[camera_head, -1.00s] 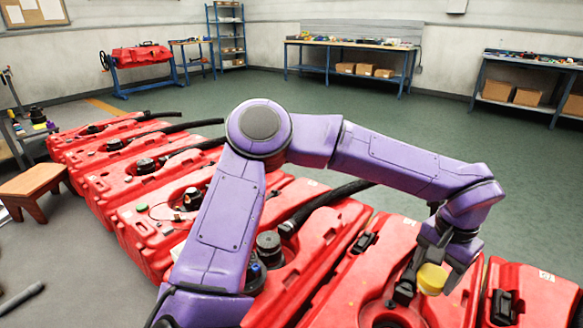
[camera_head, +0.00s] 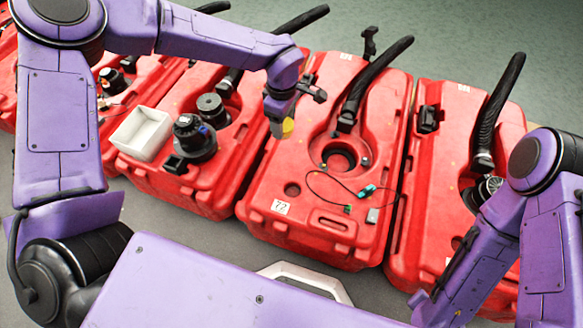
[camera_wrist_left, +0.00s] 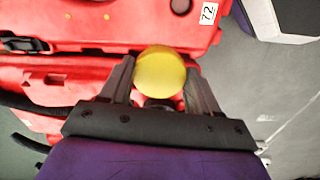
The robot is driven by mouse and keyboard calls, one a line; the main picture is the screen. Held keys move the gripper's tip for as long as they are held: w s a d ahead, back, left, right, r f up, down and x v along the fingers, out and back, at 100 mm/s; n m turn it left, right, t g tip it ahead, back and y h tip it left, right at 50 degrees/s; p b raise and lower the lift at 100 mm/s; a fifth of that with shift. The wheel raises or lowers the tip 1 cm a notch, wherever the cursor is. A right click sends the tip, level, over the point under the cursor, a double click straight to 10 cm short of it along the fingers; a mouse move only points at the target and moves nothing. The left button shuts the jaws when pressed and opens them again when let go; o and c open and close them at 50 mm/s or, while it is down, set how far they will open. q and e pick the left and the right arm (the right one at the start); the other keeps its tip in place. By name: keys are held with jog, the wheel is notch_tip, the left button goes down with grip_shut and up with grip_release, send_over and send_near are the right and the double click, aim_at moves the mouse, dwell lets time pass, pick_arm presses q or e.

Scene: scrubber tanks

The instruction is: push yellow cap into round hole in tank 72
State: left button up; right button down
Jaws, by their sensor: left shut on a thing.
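My left gripper (camera_head: 283,122) is shut on the yellow cap (camera_head: 288,127), above the left edge of tank 72 (camera_head: 262,190). The left wrist view shows the round cap (camera_wrist_left: 160,72) between the two fingers. Tank 72 is red, with a white "72" label (camera_head: 281,207) at its near left corner. A small round hole (camera_head: 292,189) lies just above the label; it also shows in the left wrist view (camera_wrist_left: 181,6). The cap is apart from this hole. My right arm is at the lower right; the opening of its gripper (camera_head: 420,303) is unclear.
Tank 72 also has a large round opening (camera_head: 340,157), a thin cable with a teal connector (camera_head: 367,191) and a black hose (camera_head: 372,78). Other red tanks stand on both sides. A white open box (camera_head: 141,133) rests on a tank at left.

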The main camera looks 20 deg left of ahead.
pick_arm(q)
jog(key=s+d+f+n+b, duration=0.2)
jog(key=f+n, duration=0.6)
jog(key=f, duration=0.2)
jog(key=s+d+f+n+b, duration=0.2)
jog(key=s+f+n+b, duration=0.1)
jog(key=f+n, duration=0.6)
jog(key=shift+s+d+f, duration=0.2)
jog(key=shift+f, duration=0.5)
jog(key=shift+w+f, duration=0.15)
jog(key=shift+f, duration=0.05)
jog(key=shift+f, duration=0.15)
jog(key=shift+f, duration=0.3)
jog(key=shift+f+b, duration=0.1)
jog(key=shift+b, duration=0.2)
jog(key=shift+f, duration=0.35)
